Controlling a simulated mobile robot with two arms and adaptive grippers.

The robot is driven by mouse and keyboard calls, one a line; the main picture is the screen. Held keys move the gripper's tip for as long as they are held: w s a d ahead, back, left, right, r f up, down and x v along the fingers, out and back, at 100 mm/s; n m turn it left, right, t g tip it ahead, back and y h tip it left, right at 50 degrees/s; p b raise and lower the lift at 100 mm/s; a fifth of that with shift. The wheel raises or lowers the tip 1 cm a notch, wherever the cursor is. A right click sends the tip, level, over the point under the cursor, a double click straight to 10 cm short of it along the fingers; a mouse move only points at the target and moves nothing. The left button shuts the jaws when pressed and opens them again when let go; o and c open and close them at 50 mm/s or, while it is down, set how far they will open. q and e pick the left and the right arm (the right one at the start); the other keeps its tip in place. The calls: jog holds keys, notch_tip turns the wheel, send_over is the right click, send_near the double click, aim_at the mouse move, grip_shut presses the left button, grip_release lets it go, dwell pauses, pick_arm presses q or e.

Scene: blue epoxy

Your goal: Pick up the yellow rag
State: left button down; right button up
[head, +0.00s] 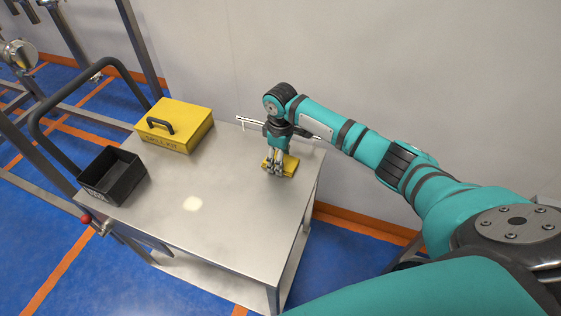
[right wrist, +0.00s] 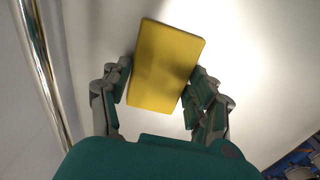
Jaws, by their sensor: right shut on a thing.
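The yellow rag (head: 289,166) is a flat, folded rectangle at the far right part of the metal table (head: 215,240). In the right wrist view the rag (right wrist: 166,65) lies between the two fingers. My right gripper (head: 277,167) points down over the rag. In the right wrist view the right gripper (right wrist: 156,100) has a finger against each long side of the rag and is shut on it. The rag looks to be at the tabletop; I cannot tell whether it is lifted. My left gripper is out of view.
A yellow spill kit case (head: 190,130) with a black handle stands at the back left of the table. A black open bin (head: 125,185) stands at the left edge. A metal rail (head: 250,120) runs behind my right gripper, close to the wall. The table's middle and front are clear.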

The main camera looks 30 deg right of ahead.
jog(key=shift+r, duration=0.45)
notch_tip(320, 180, up, 3)
jog(key=shift+s+a+f, duration=0.1)
jog(key=shift+a, duration=0.05)
jog(key=s+a, duration=0.3)
jog(key=s, duration=0.1)
jog(key=s+a+r, duration=0.1)
jog(key=s+a, duration=0.2)
jog(key=s, duration=0.1)
jog(key=s+a, duration=0.4)
jog(key=shift+r+p, duration=0.15)
jog(key=shift+p, duration=0.2)
